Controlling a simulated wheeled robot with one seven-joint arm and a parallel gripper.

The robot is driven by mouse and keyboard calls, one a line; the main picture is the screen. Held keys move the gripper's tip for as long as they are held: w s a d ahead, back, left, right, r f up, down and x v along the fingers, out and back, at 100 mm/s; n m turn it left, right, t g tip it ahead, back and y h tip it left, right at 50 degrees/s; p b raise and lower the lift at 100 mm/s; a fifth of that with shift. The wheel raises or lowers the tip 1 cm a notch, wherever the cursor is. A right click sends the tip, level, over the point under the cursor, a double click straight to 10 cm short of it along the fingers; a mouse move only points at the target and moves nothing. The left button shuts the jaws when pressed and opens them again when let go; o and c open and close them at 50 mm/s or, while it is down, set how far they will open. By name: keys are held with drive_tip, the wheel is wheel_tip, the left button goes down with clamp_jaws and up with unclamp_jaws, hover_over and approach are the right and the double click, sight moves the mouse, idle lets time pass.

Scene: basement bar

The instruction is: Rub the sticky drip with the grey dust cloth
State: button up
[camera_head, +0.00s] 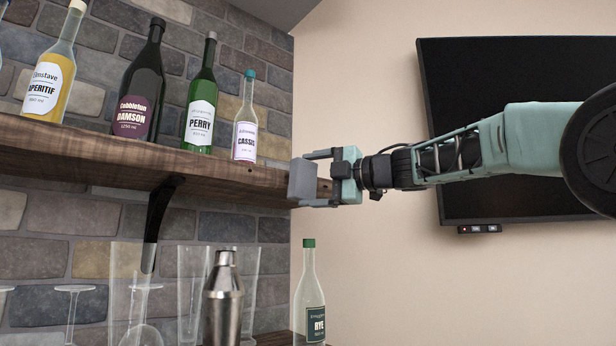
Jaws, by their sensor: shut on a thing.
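My gripper (312,179) is shut on the grey dust cloth (301,183), a small grey block-like piece held at its fingertips. The cloth is at the right end of the wooden shelf (225,173), level with its front edge. I cannot tell whether the cloth touches the shelf. I cannot make out the sticky drip in this view; it may be hidden behind the cloth or gripper.
An aperitif bottle (51,85), a damson bottle (141,90), a perry bottle (201,105) and a cassis bottle (246,125) stand on the shelf. Below are glasses, a metal shaker (223,300) and a rye bottle (309,300). A dark screen (520,80) hangs behind my arm.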

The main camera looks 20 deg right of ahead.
drive_tip(key=shift+w+d+r+p, duration=0.1)
drive_tip(key=shift+w+d+p, duration=0.15)
drive_tip(key=shift+d, duration=0.35)
drive_tip(key=shift+w+d+p, duration=0.15)
drive_tip(key=shift+d+p, duration=0.1)
drive_tip(key=shift+d, duration=0.3)
drive_tip(key=shift+s+a, duration=0.35)
drive_tip(key=shift+a, duration=0.8)
drive_tip(key=shift+s+a, duration=0.35)
drive_tip(key=shift+a, duration=0.8)
drive_tip(key=shift+s+a, duration=0.35)
drive_tip(key=shift+a, duration=0.8)
drive_tip(key=shift+s, duration=0.1)
drive_tip(key=shift+s+d+b, duration=0.1)
drive_tip(key=shift+s+d, duration=0.2)
drive_tip(key=shift+s, duration=0.6)
drive_tip(key=shift+s+d+b, duration=0.1)
drive_tip(key=shift+s+d, duration=0.25)
drive_tip(key=shift+s, duration=0.55)
drive_tip(key=shift+s+d+b, duration=0.1)
drive_tip(key=shift+s+d, duration=0.2)
drive_tip(key=shift+s, duration=0.6)
drive_tip(key=s, duration=0.1)
drive_tip(key=s+d, duration=0.1)
drive_tip(key=s, duration=0.1)
drive_tip(key=shift+w, duration=0.15)
